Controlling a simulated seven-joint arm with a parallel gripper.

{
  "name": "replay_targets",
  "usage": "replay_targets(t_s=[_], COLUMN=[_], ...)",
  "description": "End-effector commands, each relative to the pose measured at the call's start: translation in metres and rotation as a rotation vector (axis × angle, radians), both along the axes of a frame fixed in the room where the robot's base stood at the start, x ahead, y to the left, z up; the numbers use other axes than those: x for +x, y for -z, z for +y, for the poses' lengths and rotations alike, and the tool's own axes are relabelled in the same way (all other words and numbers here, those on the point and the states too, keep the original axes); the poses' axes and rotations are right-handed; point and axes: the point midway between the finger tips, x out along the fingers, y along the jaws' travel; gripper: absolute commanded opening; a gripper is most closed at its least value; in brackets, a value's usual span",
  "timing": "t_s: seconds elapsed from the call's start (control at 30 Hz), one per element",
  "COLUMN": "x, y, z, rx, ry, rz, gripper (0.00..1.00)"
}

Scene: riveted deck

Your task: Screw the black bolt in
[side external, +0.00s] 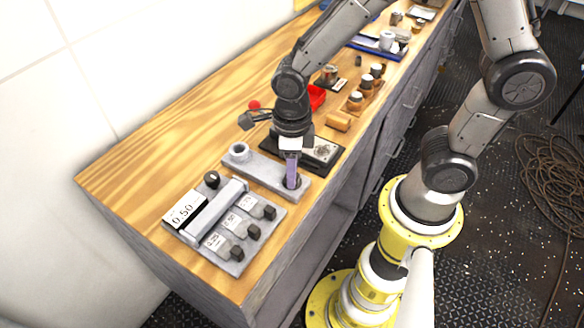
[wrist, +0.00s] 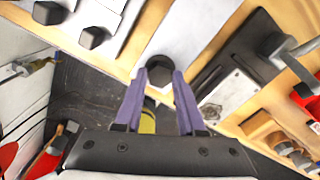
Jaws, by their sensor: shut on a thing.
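The black bolt (wrist: 160,69) shows its dark hexagonal head between the tips of my gripper (wrist: 160,78) in the wrist view. The purple fingers are shut on the head from both sides. In the side view my gripper (side external: 292,181) points straight down at the near end of a grey metal plate (side external: 263,174) on the wooden bench. There the fingers largely hide the bolt. I cannot tell how deep its shank sits in the plate.
A grey panel (side external: 197,252) with black knobs and a "0.50" label lies just left of the plate. A black plate with a metal block (side external: 323,151) is close on the right.

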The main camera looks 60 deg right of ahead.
Motion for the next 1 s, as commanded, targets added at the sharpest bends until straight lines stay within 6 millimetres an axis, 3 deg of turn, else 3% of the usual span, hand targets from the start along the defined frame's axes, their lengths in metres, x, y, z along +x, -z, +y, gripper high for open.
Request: replay_targets(t_s=[0.4, 0.43, 0.57, 1.0], x=[0.003, 0.003, 0.0023, 0.0012], y=[-0.0033, -0.0033, -0.0024, -0.0083], z=[0.0008, 0.0008, 0.0006, 0.0004], rx=[0.003, 0.003, 0.002, 0.001], ry=[0.006, 0.006, 0.005, 0.005], rz=[-0.011, -0.011, -0.008, -0.004], gripper=[0.0, 0.42, 0.66, 0.69])
